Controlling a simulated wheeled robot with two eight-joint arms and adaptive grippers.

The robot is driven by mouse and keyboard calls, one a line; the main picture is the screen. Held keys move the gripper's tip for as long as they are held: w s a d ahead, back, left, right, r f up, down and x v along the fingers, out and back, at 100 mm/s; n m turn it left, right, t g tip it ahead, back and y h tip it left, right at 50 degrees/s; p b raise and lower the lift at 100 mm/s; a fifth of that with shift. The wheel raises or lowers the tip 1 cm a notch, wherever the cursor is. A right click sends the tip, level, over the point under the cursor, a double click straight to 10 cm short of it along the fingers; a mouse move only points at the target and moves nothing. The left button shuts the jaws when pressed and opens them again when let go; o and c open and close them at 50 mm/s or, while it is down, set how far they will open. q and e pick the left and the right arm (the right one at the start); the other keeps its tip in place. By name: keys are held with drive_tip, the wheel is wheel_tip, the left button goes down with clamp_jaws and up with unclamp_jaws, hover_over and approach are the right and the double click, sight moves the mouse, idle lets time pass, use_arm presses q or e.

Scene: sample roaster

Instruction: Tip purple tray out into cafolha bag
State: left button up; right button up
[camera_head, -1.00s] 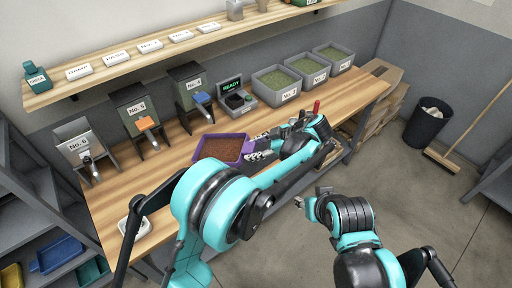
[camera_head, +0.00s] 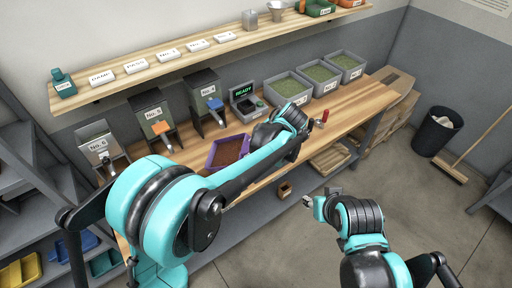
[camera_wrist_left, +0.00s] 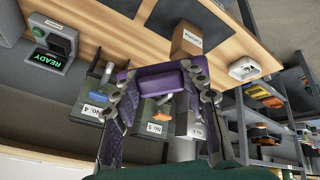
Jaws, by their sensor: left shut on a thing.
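The purple tray (camera_head: 211,158) holds brown grounds or beans and is over the worktable in the head view. My left gripper (camera_wrist_left: 160,90) is shut on its near edge; the purple wall also shows in the left wrist view (camera_wrist_left: 165,78). In the head view my left arm hides most of that gripper. A brown bag (camera_wrist_left: 187,40) with a white label, seemingly the cafolha bag, stands on the table in the left wrist view, apart from the tray. I cannot make it out in the head view. My right gripper (camera_head: 320,200) is away from the table; its opening is unclear.
Dispensers No. 4 (camera_head: 206,98), No. 5 (camera_head: 150,112) and No. 6 (camera_head: 97,143) line the table's back. A READY device (camera_head: 245,98) and grey bins (camera_head: 290,92) stand to their right. A white device (camera_wrist_left: 252,68) sits near the bag.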

use_arm(q)
drive_tip(key=shift+a+r+h+p, duration=0.35)
drive_tip(key=shift+a+r+p, duration=0.15)
drive_tip(key=shift+r+p, duration=0.15)
drive_tip(key=shift+a+r+h+p, duration=0.35)
drive_tip(key=shift+a+r+p, duration=0.15)
drive_tip(key=shift+r, duration=0.25)
drive_tip(key=a+n+h+b, duration=0.1)
drive_tip(key=a+h+b, duration=0.2)
drive_tip(key=a, duration=1)
drive_tip(key=s+a+r+n+t+h+b, duration=0.1)
drive_tip(key=a+n+h+b, duration=0.1)
drive_tip(key=a+h, duration=0.8)
drive_tip(key=a+b, duration=0.1)
drive_tip(key=a, duration=0.1)
drive_tip(key=shift+s+a+r, duration=0.15)
drive_tip(key=shift+a+r, duration=0.1)
drive_tip(key=shift+a, duration=0.15)
drive_tip(key=shift+r, duration=0.1)
idle(1.3)
drive_tip(key=shift+r+p, duration=0.9)
drive_tip(key=shift+r, duration=0.5)
